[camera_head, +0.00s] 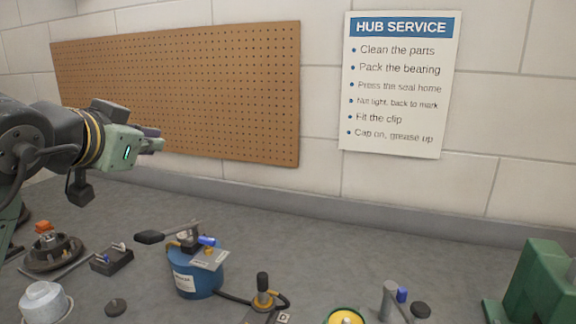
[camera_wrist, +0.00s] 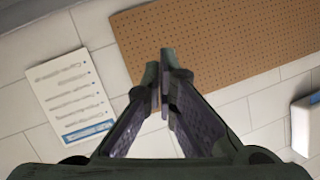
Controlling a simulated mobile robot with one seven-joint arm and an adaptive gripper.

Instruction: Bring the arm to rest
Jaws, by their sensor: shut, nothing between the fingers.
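My gripper (camera_head: 152,141) is raised at the left of the head view, above the grey bench and in front of the wall. It points to the right. In the wrist view my gripper (camera_wrist: 165,90) has its two fingers together at the tips, with nothing between them. The pegboard and wall lie beyond the fingertips. Most of my arm is cut off by the left edge of the head view.
The bench (camera_head: 330,235) carries a blue grease can (camera_head: 198,278), a small black tray (camera_head: 111,259), a hub part (camera_head: 52,252), a silver cup (camera_head: 44,301) and a green machine (camera_head: 540,285). The pegboard (camera_head: 190,90) and a poster (camera_head: 400,85) hang on the wall.

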